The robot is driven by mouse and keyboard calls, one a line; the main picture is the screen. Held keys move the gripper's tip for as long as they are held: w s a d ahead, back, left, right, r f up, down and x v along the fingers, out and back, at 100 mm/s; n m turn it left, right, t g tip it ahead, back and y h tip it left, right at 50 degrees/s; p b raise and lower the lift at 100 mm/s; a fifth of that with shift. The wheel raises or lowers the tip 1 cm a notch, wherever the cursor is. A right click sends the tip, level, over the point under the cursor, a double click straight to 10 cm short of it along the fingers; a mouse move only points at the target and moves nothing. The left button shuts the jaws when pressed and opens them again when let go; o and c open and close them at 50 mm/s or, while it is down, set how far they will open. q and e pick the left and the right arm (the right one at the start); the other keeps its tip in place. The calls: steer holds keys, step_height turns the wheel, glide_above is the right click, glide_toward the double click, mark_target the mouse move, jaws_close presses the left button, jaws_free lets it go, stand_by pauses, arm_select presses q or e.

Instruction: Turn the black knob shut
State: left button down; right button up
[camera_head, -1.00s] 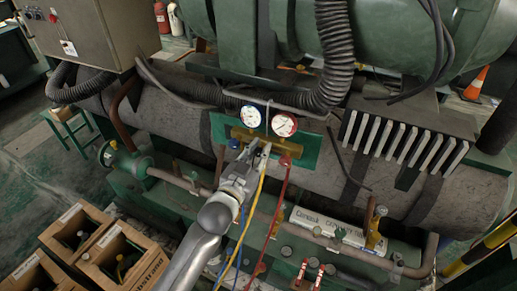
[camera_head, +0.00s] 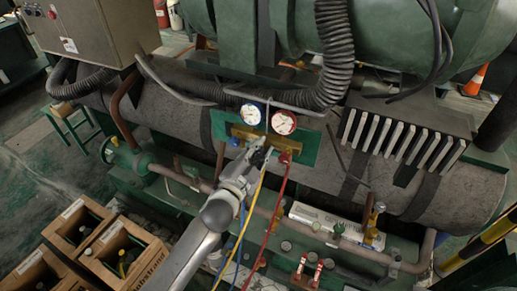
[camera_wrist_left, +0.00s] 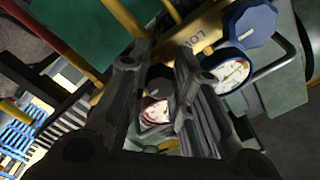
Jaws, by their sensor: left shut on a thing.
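The brass gauge manifold (camera_head: 241,130) sits on a green plate in front of the dark tank in the head view. My left gripper (camera_head: 260,148) reaches up to its middle, between the blue knob (camera_head: 233,142) and the red knob (camera_head: 284,157). In the left wrist view the black knob (camera_wrist_left: 160,84) shows between the fingers of my left gripper (camera_wrist_left: 157,56), which is shut on it. The fingers partly hide it; its turn position cannot be read. The blue knob (camera_wrist_left: 253,22) is beside the right finger. My right gripper is in neither view.
A blue-rimmed gauge (camera_head: 251,114) and a red-rimmed gauge (camera_head: 284,122) stand just above the gripper. Yellow (camera_head: 255,205), blue and red (camera_head: 277,205) hoses hang close below it. Wooden crates (camera_head: 122,250) with bottles stand at lower left.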

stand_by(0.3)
arm_select(q)
steer(key=c, duration=1.3)
jaws_free()
steer(key=shift+o, duration=0.2)
steer(key=v, duration=1.2)
steer(key=shift+d, duration=0.1)
